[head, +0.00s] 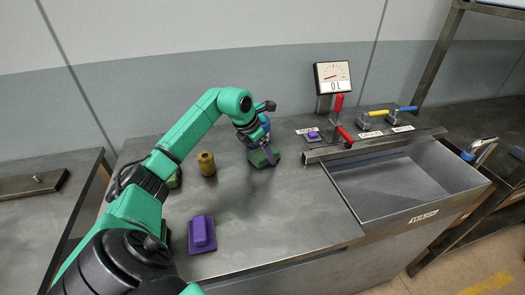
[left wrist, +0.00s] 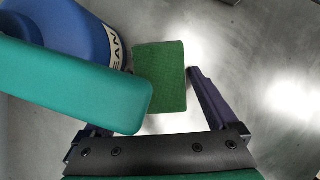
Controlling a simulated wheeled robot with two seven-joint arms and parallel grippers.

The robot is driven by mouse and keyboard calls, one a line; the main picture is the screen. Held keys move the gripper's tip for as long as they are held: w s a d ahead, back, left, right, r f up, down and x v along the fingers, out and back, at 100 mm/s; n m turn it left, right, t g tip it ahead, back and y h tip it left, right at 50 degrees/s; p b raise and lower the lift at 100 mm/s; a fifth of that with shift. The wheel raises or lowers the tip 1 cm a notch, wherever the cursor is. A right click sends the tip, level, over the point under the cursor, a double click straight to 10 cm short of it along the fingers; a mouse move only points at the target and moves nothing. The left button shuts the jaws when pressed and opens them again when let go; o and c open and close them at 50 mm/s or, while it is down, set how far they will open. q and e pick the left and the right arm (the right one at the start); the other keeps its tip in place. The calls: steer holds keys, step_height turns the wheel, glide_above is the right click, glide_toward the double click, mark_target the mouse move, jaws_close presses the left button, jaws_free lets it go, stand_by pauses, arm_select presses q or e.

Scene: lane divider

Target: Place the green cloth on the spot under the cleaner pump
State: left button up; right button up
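The green cloth (head: 264,157) is a flat dark green pad low over the worktop, just below my left gripper (head: 258,143). In the left wrist view the cloth (left wrist: 160,75) lies between the fingers of my left gripper (left wrist: 162,75), which stand wide apart. The right finger is close to its edge. The left finger is mostly hidden by a teal bar (left wrist: 75,88) that I cannot identify. The blue cleaner pump (left wrist: 75,30), with CLEAN lettering, stands beside the cloth; in the head view it is mostly behind my arm. The spot under it is hidden. My right gripper is not in view.
A purple block (head: 202,232) on a purple base lies at the front of the worktop. A mustard cylinder (head: 207,163) stands left of the gripper. At right are the wash basin (head: 375,203), a gauge (head: 332,76) and coloured levers (head: 379,114). The worktop's middle front is clear.

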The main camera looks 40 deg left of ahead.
arm_select(q)
steer(key=shift+r, duration=0.1)
steer(key=d+v, duration=0.1)
steer(key=v, duration=1.1)
steer(key=shift+a+b, duration=0.45)
steer(key=shift+r, duration=0.1)
